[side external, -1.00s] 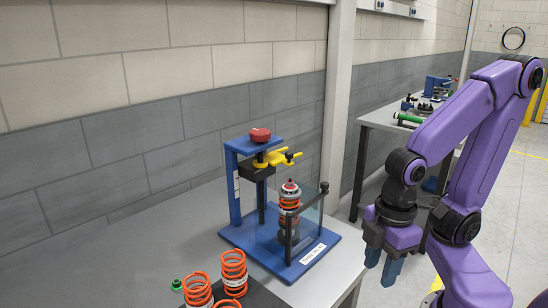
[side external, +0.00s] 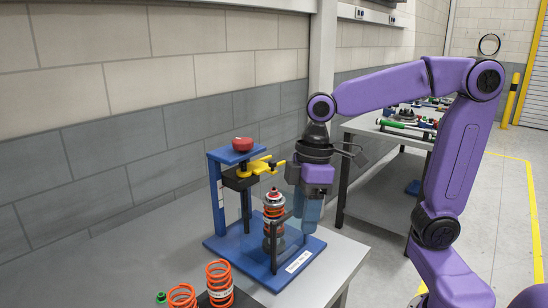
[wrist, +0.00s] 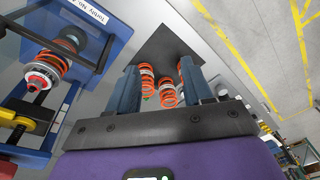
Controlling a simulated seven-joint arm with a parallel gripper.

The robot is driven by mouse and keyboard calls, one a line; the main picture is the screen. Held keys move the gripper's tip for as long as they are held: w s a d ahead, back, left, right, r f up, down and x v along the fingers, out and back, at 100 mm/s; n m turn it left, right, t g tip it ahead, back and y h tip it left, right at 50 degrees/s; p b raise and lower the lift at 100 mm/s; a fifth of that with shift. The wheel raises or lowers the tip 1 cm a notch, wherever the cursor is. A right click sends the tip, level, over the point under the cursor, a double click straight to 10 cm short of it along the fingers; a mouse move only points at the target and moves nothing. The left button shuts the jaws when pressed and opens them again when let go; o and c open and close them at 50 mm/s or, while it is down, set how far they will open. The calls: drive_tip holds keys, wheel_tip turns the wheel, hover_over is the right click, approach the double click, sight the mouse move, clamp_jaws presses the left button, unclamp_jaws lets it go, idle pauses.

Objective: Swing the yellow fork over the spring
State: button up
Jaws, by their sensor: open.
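The yellow fork (side external: 258,167) is on the blue fixture's post (side external: 215,200), under a red knob (side external: 242,144). It also shows at the left of the wrist view (wrist: 20,123). The orange spring (side external: 268,215), with a pale and red top, stands upright on the fixture; the wrist view shows it (wrist: 55,65) beside the fork. In the side view the fork is higher than the spring's top and appears offset behind it. My gripper (side external: 308,215) points down just right of the spring and fork, open and empty. Its fingers are apart in the wrist view (wrist: 159,70).
A clear guard panel with a dark bar (side external: 277,238) stands before the spring. Another bench (side external: 385,130) stands behind my arm.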

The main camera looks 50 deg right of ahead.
drive_tip(key=w+d+r+m, duration=0.1)
drive_tip(key=w+d+r, duration=0.45)
drive_tip(key=w, duration=0.35)
drive_tip(key=m+t+y, duration=0.1)
drive_tip(key=t, duration=0.2)
approach(273, 161)
drive_tip(key=x, duration=0.8)
drive_tip(key=shift+w+f, duration=0.1)
drive_tip(key=shift+f, duration=0.1)
drive_tip(key=shift+c, duration=0.3)
clamp_jaws()
